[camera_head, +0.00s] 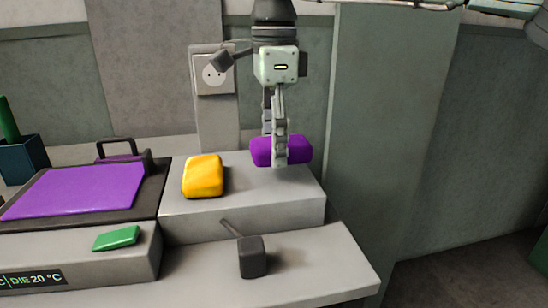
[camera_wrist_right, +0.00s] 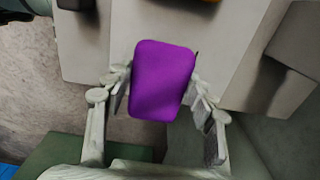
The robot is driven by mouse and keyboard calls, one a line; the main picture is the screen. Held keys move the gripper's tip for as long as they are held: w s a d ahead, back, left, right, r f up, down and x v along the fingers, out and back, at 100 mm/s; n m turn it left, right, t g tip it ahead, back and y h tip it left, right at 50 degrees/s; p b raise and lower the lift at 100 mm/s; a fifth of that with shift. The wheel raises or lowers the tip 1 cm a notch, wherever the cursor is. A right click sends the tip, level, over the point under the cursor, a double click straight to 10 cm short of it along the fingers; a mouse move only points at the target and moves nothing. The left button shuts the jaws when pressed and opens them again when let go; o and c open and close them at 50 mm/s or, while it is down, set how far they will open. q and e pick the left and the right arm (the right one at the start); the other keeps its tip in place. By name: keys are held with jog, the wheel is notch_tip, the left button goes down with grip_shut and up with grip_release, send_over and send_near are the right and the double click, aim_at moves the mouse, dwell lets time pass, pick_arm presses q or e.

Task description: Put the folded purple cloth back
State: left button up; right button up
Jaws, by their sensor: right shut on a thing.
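The folded purple cloth (camera_head: 299,150) is a thick rounded pad. It is between the fingers of my right gripper (camera_head: 274,150), over the back right part of a raised grey block (camera_head: 245,205). I cannot tell whether its underside touches the block. In the right wrist view the cloth (camera_wrist_right: 162,80) sits between the two fingers of the right gripper (camera_wrist_right: 160,88), which is shut on it. My left gripper is not in view.
A yellow folded cloth (camera_head: 203,176) lies on the same block, left of the purple one. Further left is a device with a purple plate (camera_head: 80,190) and a green pad (camera_head: 116,238). A dark small block with a handle (camera_head: 252,258) stands in front. A grey-green panel (camera_head: 375,130) rises at right.

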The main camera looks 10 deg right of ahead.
jog(key=shift+f, duration=1.6)
jog(key=shift+f, duration=0.15)
jog(key=o, duration=1)
notch_tip(320, 180, up, 12)
jog(key=shift+r, duration=0.15)
